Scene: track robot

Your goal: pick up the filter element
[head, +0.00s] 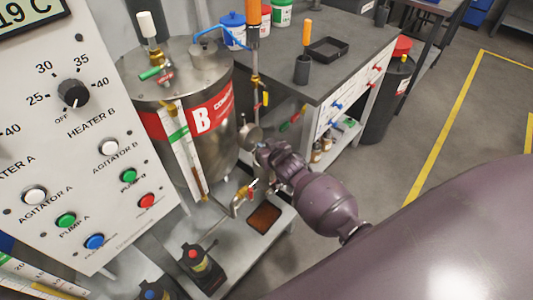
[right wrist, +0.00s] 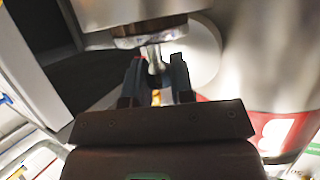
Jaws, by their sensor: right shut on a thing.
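In the right wrist view, my right gripper (right wrist: 156,84) is shut on a short metal stem below a pale metal cap with a brown band above it. I take this as the filter element (right wrist: 154,42). A wide shiny metal cylinder is directly above it, and I cannot tell whether the element is still inside. In the head view, the right gripper (head: 259,152) is beside the lower right side of the steel tank marked B (head: 203,95), by a small round metal fitting (head: 250,135). The jaws and element are mostly hidden there. My left gripper is not in view.
Pipes and a red-handled valve (head: 246,193) are close below the gripper. A brown-filled tray (head: 263,218) lies on the stand. A control panel (head: 85,130) is at left. A grey workbench (head: 335,75) holds a black tray (head: 328,49). Open floor is at right.

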